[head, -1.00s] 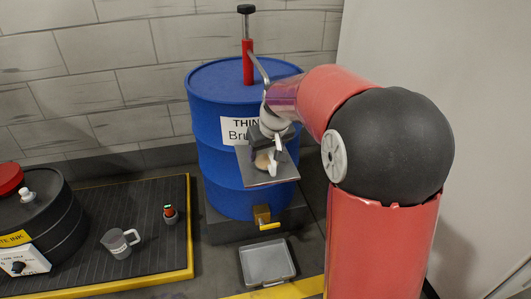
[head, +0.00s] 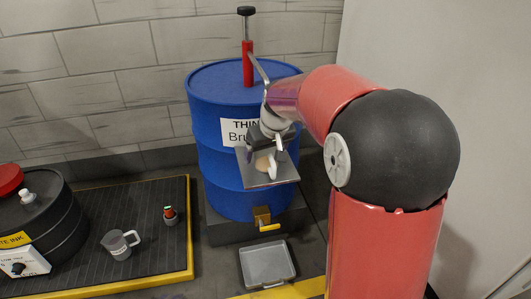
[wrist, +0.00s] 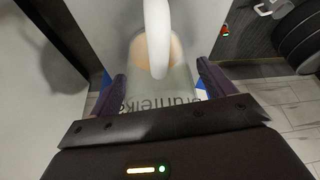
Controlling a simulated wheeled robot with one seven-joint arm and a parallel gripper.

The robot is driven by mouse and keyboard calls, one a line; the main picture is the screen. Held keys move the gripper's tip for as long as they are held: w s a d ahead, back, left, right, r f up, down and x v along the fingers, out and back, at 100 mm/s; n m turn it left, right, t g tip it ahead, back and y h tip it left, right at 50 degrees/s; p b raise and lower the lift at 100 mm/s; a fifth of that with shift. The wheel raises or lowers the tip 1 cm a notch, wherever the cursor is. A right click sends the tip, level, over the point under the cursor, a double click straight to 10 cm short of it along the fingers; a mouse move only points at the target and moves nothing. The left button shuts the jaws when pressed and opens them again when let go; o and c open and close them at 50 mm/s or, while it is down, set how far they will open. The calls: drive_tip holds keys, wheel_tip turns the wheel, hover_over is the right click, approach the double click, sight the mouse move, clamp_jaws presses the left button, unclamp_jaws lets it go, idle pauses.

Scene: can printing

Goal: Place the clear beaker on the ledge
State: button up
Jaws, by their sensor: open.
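The clear beaker (head: 263,164), with a pale handle and a beige content, stands on the grey metal ledge (head: 286,176) at the front of the blue drum. My gripper (head: 270,143) is just above and behind the beaker in the head view. In the wrist view my gripper (wrist: 160,88) has its two dark fingers apart, one on each side of the beaker. Contact with the beaker cannot be made out.
The blue drum (head: 215,100) has a red pump on top and a brass tap (head: 263,216) low down. A metal tray (head: 268,264) lies below. A grey jug (head: 120,243) and a small red device (head: 170,215) stand on the black mat (head: 150,262) at left.

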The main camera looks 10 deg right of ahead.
drive_tip(key=a+p+v, duration=0.1)
drive_tip(key=v, duration=1)
drive_tip(key=s+f+m, duration=0.1)
drive_tip(key=s+f, duration=0.1)
drive_tip(key=s, duration=1)
drive_tip(key=s+f+m+t, duration=0.1)
drive_tip(key=s+f, duration=0.2)
drive_tip(key=s, duration=1)
drive_tip(key=shift+d+f+h, duration=0.2)
drive_tip(key=shift+h, duration=0.2)
drive_tip(key=shift+r+p, duration=0.1)
drive_tip(key=shift+p, duration=0.25)
wheel_tip(320, 180, up, 4)
drive_tip(key=p, duration=0.4)
drive_tip(key=shift+r, duration=0.15)
